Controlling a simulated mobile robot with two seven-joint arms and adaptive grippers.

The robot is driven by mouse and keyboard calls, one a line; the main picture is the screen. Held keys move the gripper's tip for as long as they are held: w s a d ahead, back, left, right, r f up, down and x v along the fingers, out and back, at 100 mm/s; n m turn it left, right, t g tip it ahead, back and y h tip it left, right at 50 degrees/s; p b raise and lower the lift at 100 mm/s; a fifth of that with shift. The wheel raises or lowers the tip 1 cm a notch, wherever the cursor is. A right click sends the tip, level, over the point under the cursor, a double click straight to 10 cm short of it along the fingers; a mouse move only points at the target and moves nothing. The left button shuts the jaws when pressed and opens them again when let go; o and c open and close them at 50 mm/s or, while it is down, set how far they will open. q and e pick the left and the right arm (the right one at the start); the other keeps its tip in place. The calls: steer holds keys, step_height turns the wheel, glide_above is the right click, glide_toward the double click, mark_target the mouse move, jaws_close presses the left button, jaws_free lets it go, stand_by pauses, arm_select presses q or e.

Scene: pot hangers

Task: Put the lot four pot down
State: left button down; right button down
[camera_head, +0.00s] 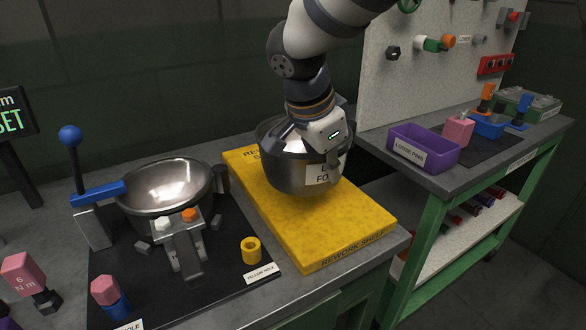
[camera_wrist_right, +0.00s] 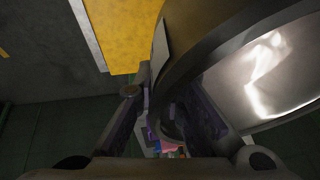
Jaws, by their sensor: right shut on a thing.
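The lot four pot (camera_head: 290,175) is a shiny steel pot with a white label, partly hidden by my right arm. My right gripper (camera_head: 333,158) is shut on its near right side, at the rim or handle. The pot is over the back part of the yellow rework shelf (camera_head: 345,225); I cannot tell whether its base touches. In the right wrist view, the pot (camera_wrist_right: 265,75) fills the upper right, the gripper (camera_wrist_right: 155,110) is against its side, and the yellow shelf (camera_wrist_right: 125,35) is at the upper left. My left gripper is not in view.
Another steel pot (camera_head: 165,185) sits in a fixture with a blue-knobbed lever (camera_head: 70,136) to the left. A yellow ring (camera_head: 251,250) lies beside the shelf. A purple bin (camera_head: 424,148) stands on the right bench. The shelf's front half is clear.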

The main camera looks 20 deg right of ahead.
mark_target(334, 185)
steer(key=shift+w+d+f, duration=0.2)
steer(key=shift+d+f, duration=0.5)
steer(key=shift+f, duration=0.05)
steer(key=shift+a+x, duration=0.2)
steer(key=shift+x, duration=0.75)
steer(key=shift+a+x, duration=0.2)
steer(key=shift+x, duration=0.75)
steer(key=shift+s+f, duration=0.15)
steer(key=shift+f, duration=0.1)
steer(key=c, duration=1.7)
jaws_free()
steer(key=shift+f, duration=0.1)
steer(key=shift+a+r, duration=0.1)
steer(key=shift+r, duration=0.3)
steer(key=v, duration=1.1)
steer(key=shift+s+a+r, duration=0.1)
steer(key=shift+s+r, duration=0.05)
steer(key=shift+s, duration=0.05)
